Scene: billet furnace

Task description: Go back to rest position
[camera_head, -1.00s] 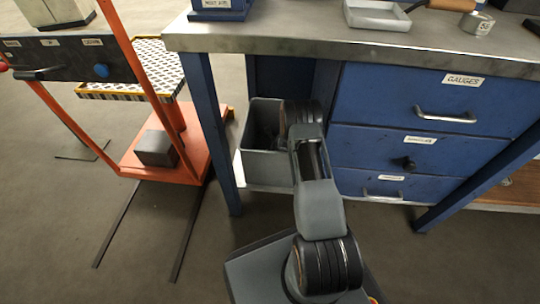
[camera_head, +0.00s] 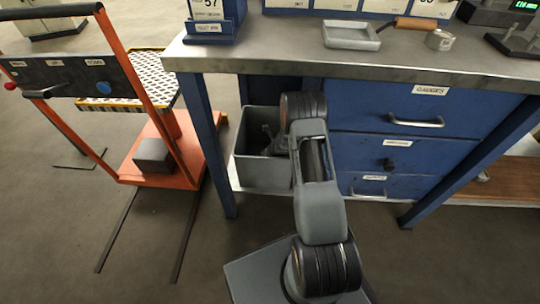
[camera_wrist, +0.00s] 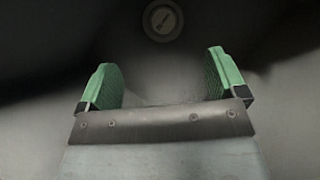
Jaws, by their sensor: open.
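My gripper (camera_wrist: 165,80) shows in the wrist view with its two green-padded fingers wide apart and nothing between them. A small round pale disc with a dial-like face (camera_wrist: 163,20) lies beyond the fingertips, apart from them, on a dark blurred surface. In the head view my arm reaches toward the grey open bin (camera_head: 262,171) under the workbench. A dark shape shows inside the bin beside my arm; I cannot tell whether it is my gripper. My arm hides the bin's right side.
The blue workbench's metal top (camera_head: 290,58) overhangs the bin, with drawers (camera_head: 430,103) to the right. A grey tray (camera_head: 351,36) and a wooden-handled tool (camera_head: 414,23) lie on top. An orange lift cart (camera_head: 190,165) stands left. The floor in front is clear.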

